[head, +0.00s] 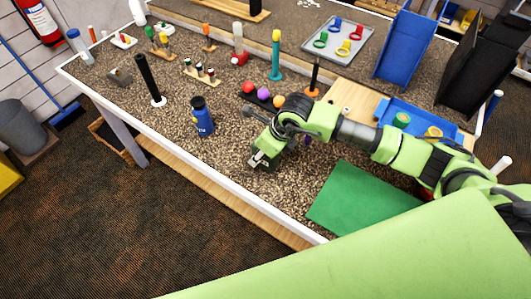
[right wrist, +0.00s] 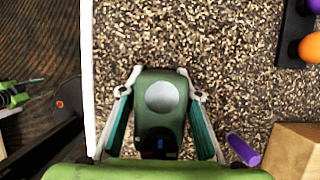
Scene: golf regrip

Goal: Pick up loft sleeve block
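No block is labelled as the loft sleeve block. A small grey-brown block (head: 120,76) with a dark opening sits near the table's left edge in the head view and may be it. My right gripper (head: 262,161) is over the speckled table top, right of the blue bottle and well away from that block. In the right wrist view its fingers (right wrist: 160,128) stand apart, and I see nothing held between them. My gripper's body hides the surface between them. My left gripper cannot be made out in the head view.
A blue bottle (head: 201,117) and a black upright grip (head: 149,78) stand between gripper and grey block. Colored balls (head: 264,94) are behind the gripper. A green mat (head: 363,200) lies to the right. A wooden block (right wrist: 294,152) and purple rod (right wrist: 243,150) are close by.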

